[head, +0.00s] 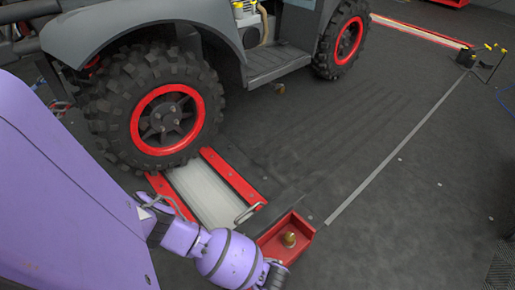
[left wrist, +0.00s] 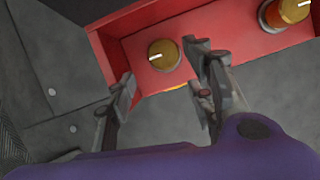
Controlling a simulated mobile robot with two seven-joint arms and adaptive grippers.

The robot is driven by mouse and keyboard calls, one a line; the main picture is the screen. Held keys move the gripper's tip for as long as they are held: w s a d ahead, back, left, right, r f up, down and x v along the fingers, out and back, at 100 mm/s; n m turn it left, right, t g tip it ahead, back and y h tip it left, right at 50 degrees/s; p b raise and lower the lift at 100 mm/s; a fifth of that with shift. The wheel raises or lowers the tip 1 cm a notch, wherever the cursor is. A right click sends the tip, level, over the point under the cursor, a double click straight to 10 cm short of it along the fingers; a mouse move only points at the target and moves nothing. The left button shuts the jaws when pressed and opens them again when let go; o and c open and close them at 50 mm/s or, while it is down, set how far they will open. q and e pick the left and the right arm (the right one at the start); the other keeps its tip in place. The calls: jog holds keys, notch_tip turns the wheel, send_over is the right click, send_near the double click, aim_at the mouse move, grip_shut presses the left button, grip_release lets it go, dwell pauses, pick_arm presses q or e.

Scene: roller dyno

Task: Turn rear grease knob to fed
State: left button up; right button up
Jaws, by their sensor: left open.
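A brass knob (left wrist: 163,54) with a white mark sits on a red box (left wrist: 135,55) in the left wrist view. Its mark lies nearly level, on the knob's left part. A second brass knob (left wrist: 290,10) with a red collar is at the upper right. In the head view one brass knob (head: 290,239) shows in the red box (head: 299,222) at the rollers' end. I cannot tell which knob is the rear one. My left gripper (left wrist: 161,72) is open, its fingers on either side of the nearer knob, with no clear contact. My right gripper is out of view.
A vehicle's large tyre (head: 165,115) stands at the red-edged roller bed (head: 205,190). A metal handle (head: 249,212) is beside the red box. The dark floor (head: 400,220) at right is mostly clear.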

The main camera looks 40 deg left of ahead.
pick_arm(q)
jog(key=v, duration=0.5)
jog(key=shift+d+r, duration=0.15)
jog(key=shift+r, duration=0.1)
jog(key=shift+s, duration=0.15)
